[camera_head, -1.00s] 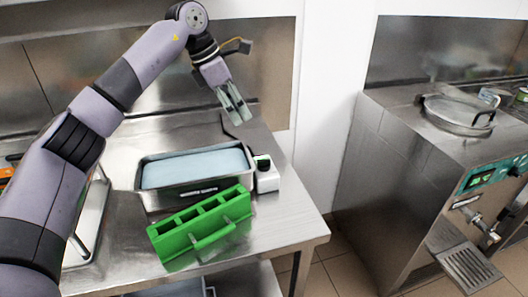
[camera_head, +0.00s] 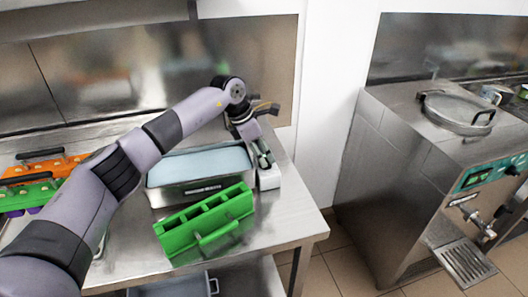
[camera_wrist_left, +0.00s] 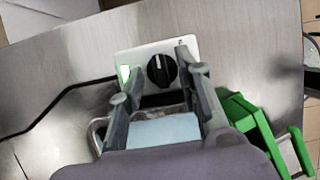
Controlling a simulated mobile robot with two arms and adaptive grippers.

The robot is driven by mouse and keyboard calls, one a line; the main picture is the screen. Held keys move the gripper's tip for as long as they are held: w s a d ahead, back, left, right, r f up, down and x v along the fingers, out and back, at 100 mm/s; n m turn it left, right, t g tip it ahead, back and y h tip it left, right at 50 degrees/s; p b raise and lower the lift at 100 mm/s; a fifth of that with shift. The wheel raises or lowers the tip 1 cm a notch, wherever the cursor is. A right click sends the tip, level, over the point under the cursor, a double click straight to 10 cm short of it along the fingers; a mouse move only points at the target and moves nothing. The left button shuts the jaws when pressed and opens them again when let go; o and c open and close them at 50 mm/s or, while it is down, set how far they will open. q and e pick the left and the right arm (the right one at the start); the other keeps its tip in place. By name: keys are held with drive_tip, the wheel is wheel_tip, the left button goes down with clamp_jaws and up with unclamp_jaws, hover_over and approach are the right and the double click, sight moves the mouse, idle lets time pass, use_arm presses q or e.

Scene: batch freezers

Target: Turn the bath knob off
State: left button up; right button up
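The bath (camera_head: 200,172) is a steel tank of pale blue liquid on the steel table. Its white control box (camera_head: 269,180) is at the bath's right end. In the left wrist view the black round knob (camera_wrist_left: 161,70) shows on the white box face, with a pale pointer mark and a green-lit switch (camera_wrist_left: 125,73) beside it. My left gripper (camera_head: 264,160) is above the control box, pointing down. In the wrist view its fingers (camera_wrist_left: 158,85) are apart with the knob seen between and beyond their tips; contact cannot be told. The right gripper is not in view.
A green mold holder (camera_head: 205,222) stands in front of the bath. Orange and green molds (camera_head: 40,180) lie at the table's left. A batch freezer (camera_head: 420,170) stands to the right across a floor gap. A wall is behind the table.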

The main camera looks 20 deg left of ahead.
use_arm(q)
drive_tip(key=shift+w+d+f, duration=0.1)
drive_tip(key=shift+d+f, duration=0.05)
drive_tip(key=shift+f, duration=0.3)
drive_tip(key=shift+c, duration=0.2)
clamp_jaws()
